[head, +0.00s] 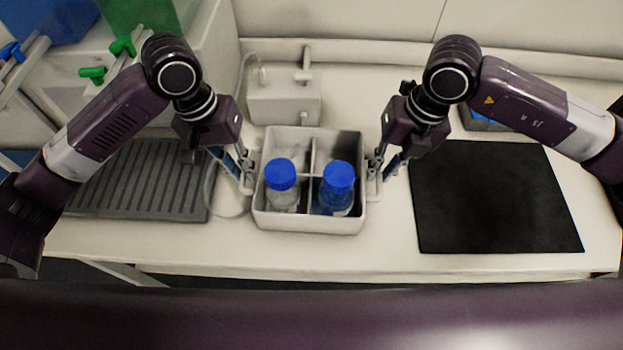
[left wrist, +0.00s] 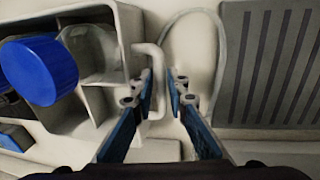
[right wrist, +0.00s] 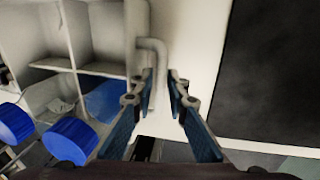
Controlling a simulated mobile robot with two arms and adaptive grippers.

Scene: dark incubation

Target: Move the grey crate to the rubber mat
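The grey crate (head: 308,222) stands on the bench between my two grippers, with dividers and a side handle at each end. Two blue-capped bottles, one clear (head: 281,183) and one blue (head: 337,188), stand in its front compartments. The black rubber mat (head: 495,195) lies flat to the right of the crate. My left gripper (left wrist: 161,82) is open, with its fingers on either side of the left handle (left wrist: 156,62). My right gripper (right wrist: 161,80) is open, with its fingers on either side of the right handle (right wrist: 159,60).
A ridged dark grey tray (head: 140,190) lies left of the crate. A pale box-shaped device (head: 283,100) with a tube stands behind it. A blue item (head: 483,118) sits behind the mat. The bench between crate and mat is clear.

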